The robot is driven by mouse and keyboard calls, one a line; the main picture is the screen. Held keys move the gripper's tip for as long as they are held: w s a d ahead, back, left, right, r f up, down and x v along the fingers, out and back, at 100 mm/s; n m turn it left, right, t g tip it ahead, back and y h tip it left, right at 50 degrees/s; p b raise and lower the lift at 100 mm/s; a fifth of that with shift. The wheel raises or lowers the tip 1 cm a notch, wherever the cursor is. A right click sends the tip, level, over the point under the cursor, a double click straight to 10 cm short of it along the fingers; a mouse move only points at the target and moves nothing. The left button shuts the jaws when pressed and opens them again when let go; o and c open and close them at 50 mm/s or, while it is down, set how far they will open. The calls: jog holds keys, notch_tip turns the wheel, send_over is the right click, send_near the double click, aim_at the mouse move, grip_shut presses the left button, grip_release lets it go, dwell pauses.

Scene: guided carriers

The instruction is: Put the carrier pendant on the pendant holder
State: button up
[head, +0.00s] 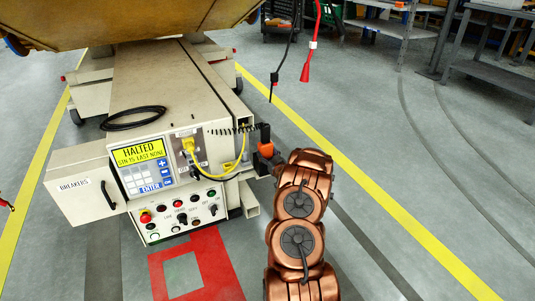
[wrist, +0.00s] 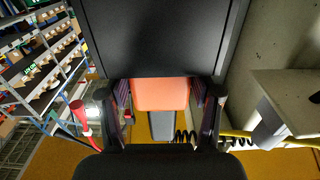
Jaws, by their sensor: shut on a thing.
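The carrier pendant (head: 265,149) is orange with a black part, at the right side of the beige carrier's front in the head view. A black coiled cable (head: 228,130) runs to it. In the wrist view, the orange pendant body (wrist: 160,93) sits between the fingers of my gripper (wrist: 160,103), which is shut on it. A large black panel (wrist: 155,38) fills the top middle of the wrist view; I cannot tell whether it is part of the pendant. I cannot clearly make out the pendant holder; the pendant and my arm may hide it.
The carrier (head: 155,80) has a control panel (head: 180,212), an open breaker door (head: 82,188), and a yellow cable (head: 232,165). A beige bracket (head: 251,200) juts out low on its right. A red hanging pull (head: 306,70) is at the back.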

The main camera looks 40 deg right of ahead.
jog(key=shift+f, duration=0.25)
jog(key=o, duration=1.8)
jog(key=shift+f, duration=0.1)
jog(key=shift+c, duration=0.2)
jog(key=shift+s+a+f, duration=0.15)
jog(key=shift+s+a, duration=0.05)
jog(key=shift+s, duration=0.35)
jog(key=v, duration=1.1)
